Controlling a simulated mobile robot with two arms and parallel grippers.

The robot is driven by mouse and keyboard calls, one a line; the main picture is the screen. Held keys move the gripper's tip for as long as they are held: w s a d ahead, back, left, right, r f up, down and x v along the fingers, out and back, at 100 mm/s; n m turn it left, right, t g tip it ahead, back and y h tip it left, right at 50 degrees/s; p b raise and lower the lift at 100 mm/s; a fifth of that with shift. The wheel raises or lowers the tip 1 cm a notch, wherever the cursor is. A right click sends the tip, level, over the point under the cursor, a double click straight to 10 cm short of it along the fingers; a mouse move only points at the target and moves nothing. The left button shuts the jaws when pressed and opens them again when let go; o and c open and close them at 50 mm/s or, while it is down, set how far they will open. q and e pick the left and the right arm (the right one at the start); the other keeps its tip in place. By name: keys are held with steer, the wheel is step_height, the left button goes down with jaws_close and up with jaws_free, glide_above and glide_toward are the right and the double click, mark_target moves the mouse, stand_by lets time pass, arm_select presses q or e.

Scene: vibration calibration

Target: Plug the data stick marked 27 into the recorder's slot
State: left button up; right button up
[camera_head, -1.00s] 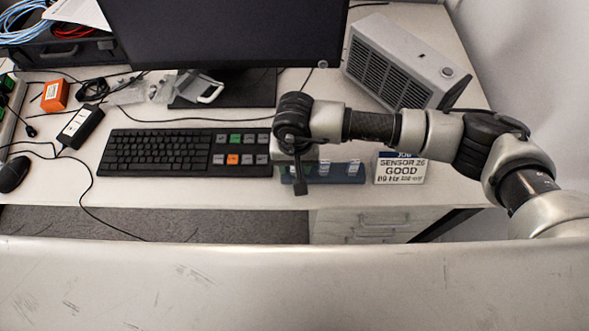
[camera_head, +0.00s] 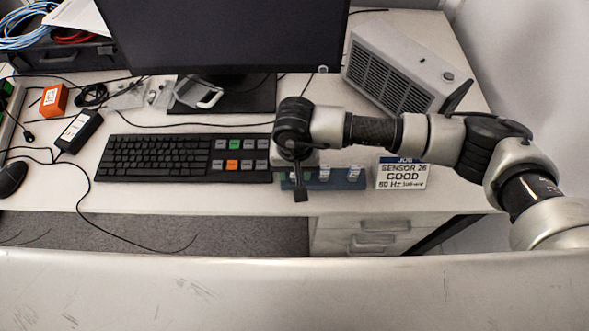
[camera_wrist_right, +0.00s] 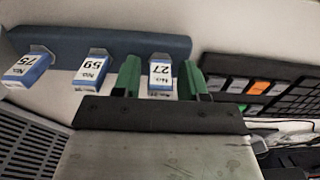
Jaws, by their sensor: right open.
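The data stick marked 27 (camera_wrist_right: 161,75) stands at the blue rack (camera_wrist_right: 120,42), with a white label and blue body. My right gripper (camera_wrist_right: 161,84) is open, with one green finger on each side of stick 27; I cannot tell whether they touch it. Sticks 59 (camera_wrist_right: 92,68) and 75 (camera_wrist_right: 28,68) stand farther left along the rack. In the head view my right gripper (camera_head: 300,188) is over the left end of the rack (camera_head: 340,183), hiding part of it. A grey vented box (camera_head: 405,65) at the back right may be the recorder; no slot is visible. My left gripper is not in view.
A keyboard (camera_head: 185,158) lies left of the rack. A card (camera_head: 402,173) reading "SENSOR 26 GOOD" stands to its right. A monitor (camera_head: 225,35) stands behind. An orange box (camera_head: 54,99), a black adapter (camera_head: 79,131) and cables lie at left.

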jaws_close()
steer(key=shift+r+b, duration=0.75)
steer(key=shift+b, duration=0.05)
stand_by(0.6)
steer(key=shift+r, duration=0.1)
steer(key=shift+r+p, duration=0.4)
steer(key=shift+r, duration=1.3)
steer(key=shift+a, duration=0.1)
